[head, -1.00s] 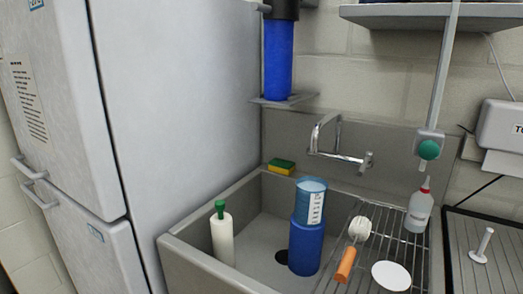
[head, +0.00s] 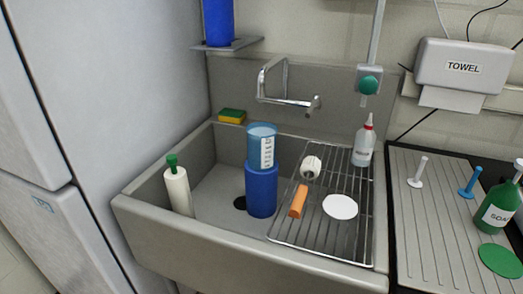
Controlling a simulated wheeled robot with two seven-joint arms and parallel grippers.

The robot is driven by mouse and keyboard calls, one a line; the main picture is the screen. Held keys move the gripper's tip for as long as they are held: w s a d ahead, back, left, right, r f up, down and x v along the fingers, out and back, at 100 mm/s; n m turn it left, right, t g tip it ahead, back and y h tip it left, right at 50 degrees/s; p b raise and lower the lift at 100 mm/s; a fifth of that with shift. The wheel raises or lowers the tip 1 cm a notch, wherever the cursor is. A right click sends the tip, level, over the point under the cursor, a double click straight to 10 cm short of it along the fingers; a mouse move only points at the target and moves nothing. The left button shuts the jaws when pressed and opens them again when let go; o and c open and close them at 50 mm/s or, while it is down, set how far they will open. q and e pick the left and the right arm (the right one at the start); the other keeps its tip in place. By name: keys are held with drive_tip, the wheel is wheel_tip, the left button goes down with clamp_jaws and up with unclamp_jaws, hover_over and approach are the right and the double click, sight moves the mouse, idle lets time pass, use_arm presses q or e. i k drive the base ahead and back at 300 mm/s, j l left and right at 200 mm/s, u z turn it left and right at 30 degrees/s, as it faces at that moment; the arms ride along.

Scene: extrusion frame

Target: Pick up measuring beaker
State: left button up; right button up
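The measuring beaker (head: 261,147) is a translucent blue cup with a white label on its side. It appears upright on top of a darker blue cylinder (head: 261,191) in the sink (head: 165,242). Neither of my grippers shows in the head view.
A wire rack (head: 340,239) right of the beaker holds an orange-handled brush (head: 299,201), a white disc (head: 340,207) and a squeeze bottle (head: 364,143). A white bottle with green cap (head: 178,189) stands left. The faucet (head: 285,100) is behind. A fridge (head: 95,90) bounds the left.

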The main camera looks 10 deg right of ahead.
sight(262, 147)
drive_tip(key=j, duration=0.9)
drive_tip(key=i+j, duration=0.15)
drive_tip(key=j, duration=0.75)
drive_tip(key=z, duration=0.05)
